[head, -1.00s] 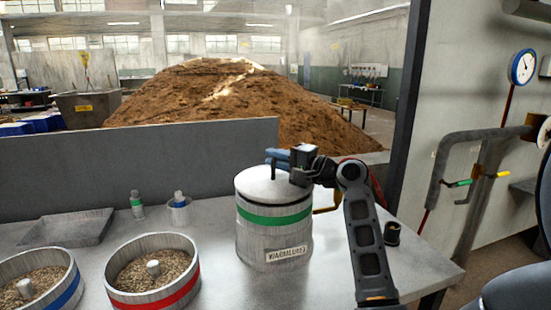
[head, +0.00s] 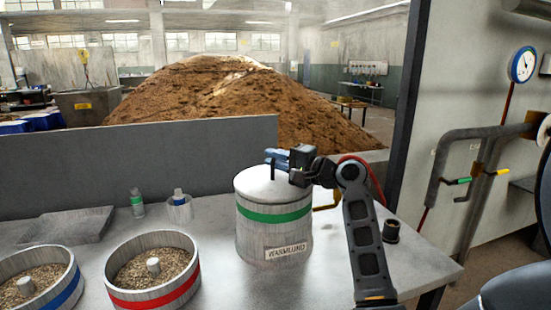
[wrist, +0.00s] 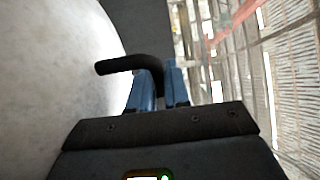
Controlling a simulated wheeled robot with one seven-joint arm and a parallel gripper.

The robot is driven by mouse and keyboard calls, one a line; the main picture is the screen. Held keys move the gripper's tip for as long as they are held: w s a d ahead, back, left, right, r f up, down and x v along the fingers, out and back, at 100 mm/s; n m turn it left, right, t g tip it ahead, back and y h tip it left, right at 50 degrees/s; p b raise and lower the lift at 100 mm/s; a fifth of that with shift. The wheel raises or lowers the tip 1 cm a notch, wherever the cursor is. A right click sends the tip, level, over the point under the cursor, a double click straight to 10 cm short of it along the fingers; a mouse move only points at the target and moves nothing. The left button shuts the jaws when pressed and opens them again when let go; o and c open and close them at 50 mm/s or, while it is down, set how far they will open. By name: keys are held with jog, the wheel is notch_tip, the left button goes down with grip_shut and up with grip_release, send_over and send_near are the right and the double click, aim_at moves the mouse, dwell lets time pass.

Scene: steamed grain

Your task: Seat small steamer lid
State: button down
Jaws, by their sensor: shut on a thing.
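The small steamer (head: 255,238) is a grey metal cylinder with a green band and a name label, upright on the table. Its pale round lid (head: 262,186) lies level on top, with no visible gap at the rim. My gripper (head: 277,158) is above the lid, coming in from the right. Its blue fingers are shut on the lid's black bent handle. In the wrist view, the fingers (wrist: 159,82) close around the handle (wrist: 122,65), whose free end sticks out left over the pale lid surface (wrist: 55,75). The far rim is hidden.
Two open grain tubs stand left, one with a red band (head: 155,293), one with a blue band (head: 40,295). A low grey wall (head: 130,170) backs the table.

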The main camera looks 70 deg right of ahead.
jog(key=shift+f, duration=0.35)
dwell(0.5)
jog(key=c, duration=1)
grip_release()
jog(key=shift+f, duration=0.1)
jog(key=shift+b+v, duration=0.5)
jog(key=shift+v, duration=3.45)
